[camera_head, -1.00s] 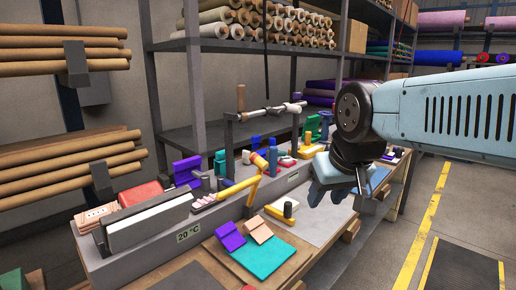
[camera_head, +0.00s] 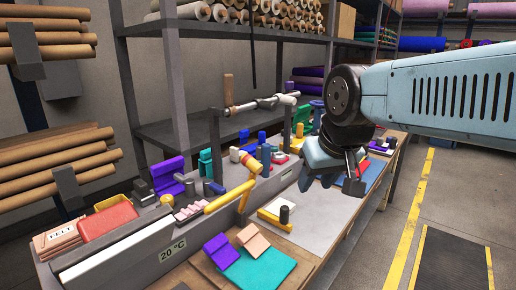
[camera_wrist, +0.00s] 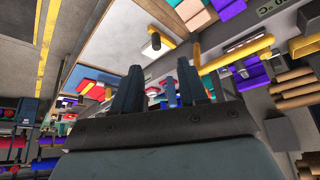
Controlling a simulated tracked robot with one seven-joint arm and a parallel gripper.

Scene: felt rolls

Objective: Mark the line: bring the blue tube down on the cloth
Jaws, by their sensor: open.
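My gripper (camera_head: 326,178) hangs from the blue-grey arm over the right part of the bench, above the pale grey sheet and near the blue cloth (camera_head: 377,172). In the wrist view the two dark fingers of my gripper (camera_wrist: 158,82) stand apart, with nothing seen held between them. A small upright blue cylinder (camera_head: 265,155) stands behind the bench's front tools, left of my gripper and apart from it. I cannot tell whether it is the blue tube. A teal cloth (camera_head: 266,270) lies flat at the front, with folded purple and peach pieces at its back edge.
A yellow angled tool (camera_head: 228,197) leans along the bench's grey ledge. A rail with a wooden handle (camera_head: 228,90) rises behind.

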